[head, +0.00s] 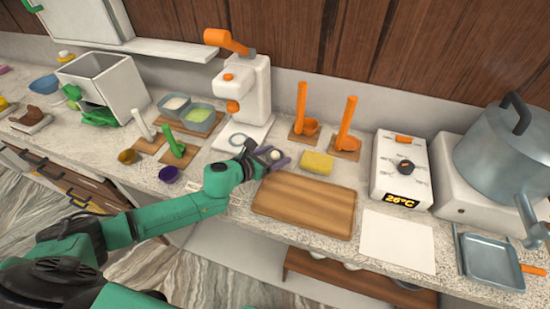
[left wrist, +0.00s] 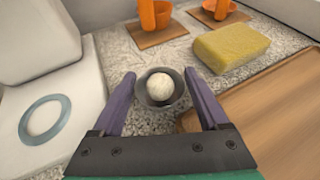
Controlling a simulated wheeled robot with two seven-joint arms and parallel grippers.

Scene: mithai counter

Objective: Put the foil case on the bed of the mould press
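The foil case is a small grey cup (left wrist: 153,101) with a round white ball (left wrist: 160,86) in it. In the left wrist view it sits between the purple fingertips of my left gripper (left wrist: 160,80), its rim meeting both fingers. In the head view my left gripper (head: 272,158) is right of the mould press and partly hides the case. I cannot tell how high the case is above the counter. The mould press (head: 257,90) is white with an orange lever. A pale ring (head: 240,140) lies on its white bed (head: 224,136), which also shows in the left wrist view (left wrist: 75,145).
A yellow sponge (head: 317,163) and a wooden board (head: 305,203) are right of my left gripper. Orange tools (head: 303,125) stand behind. Left of the press are a tray with bowls (head: 200,116), green tool (head: 178,148) and purple cup (head: 169,174).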

